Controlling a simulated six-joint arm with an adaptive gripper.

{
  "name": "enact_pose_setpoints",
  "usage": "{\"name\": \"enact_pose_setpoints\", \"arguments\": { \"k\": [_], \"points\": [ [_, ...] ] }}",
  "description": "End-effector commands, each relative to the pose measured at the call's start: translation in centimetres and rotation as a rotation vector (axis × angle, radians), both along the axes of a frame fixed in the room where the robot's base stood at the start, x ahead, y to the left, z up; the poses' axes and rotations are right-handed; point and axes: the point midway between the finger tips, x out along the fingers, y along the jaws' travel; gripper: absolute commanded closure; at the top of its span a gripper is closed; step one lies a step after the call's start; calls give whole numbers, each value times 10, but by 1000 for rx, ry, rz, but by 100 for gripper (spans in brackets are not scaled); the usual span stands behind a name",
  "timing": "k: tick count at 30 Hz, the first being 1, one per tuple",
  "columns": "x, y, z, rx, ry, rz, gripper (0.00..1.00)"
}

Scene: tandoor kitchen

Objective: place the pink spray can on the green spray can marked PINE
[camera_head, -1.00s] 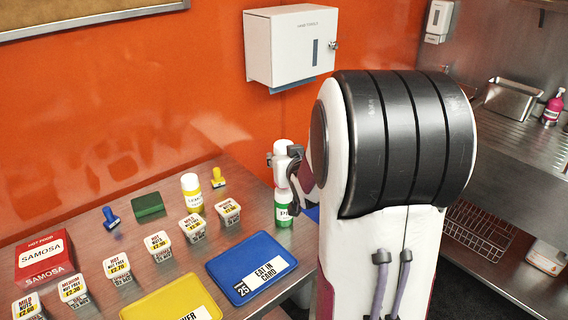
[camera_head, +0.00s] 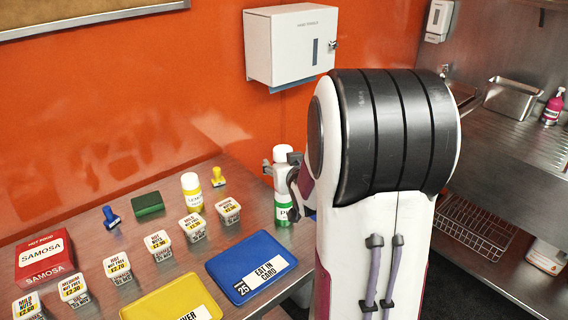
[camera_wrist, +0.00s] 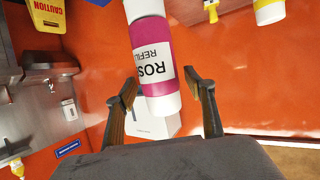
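The pink spray can (camera_wrist: 152,45), marked ROSE REFILL, is upside down in the wrist view, its lower end near the top edge. In the head view its white top (camera_head: 283,152) shows above my gripper (camera_head: 281,170); its pink band is hidden there. The green spray can (camera_head: 283,209), its label partly readable, stands upright on the counter directly below, in line with it. The pink can appears to stand on it, but the joint is hard to make out. In the wrist view my gripper (camera_wrist: 161,82) is open, fingers on either side of the pink can with slight gaps.
A yellow bottle (camera_head: 191,191), a yellow stamp (camera_head: 218,177) and several price tubs stand on the counter to the left. A blue EAT IN card (camera_head: 250,265) lies in front. A white towel dispenser (camera_head: 290,45) hangs on the orange wall behind.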

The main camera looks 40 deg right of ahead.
Motion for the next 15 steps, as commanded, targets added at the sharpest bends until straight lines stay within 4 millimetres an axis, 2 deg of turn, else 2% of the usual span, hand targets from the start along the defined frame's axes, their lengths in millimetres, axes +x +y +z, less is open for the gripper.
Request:
{"name": "enact_pose_setpoints", "arguments": {
  "k": [9,15],
  "points": [
    [-1,0,4,0,0,0,46],
    [-10,5,8,0,0,-1,46]
  ]
}}
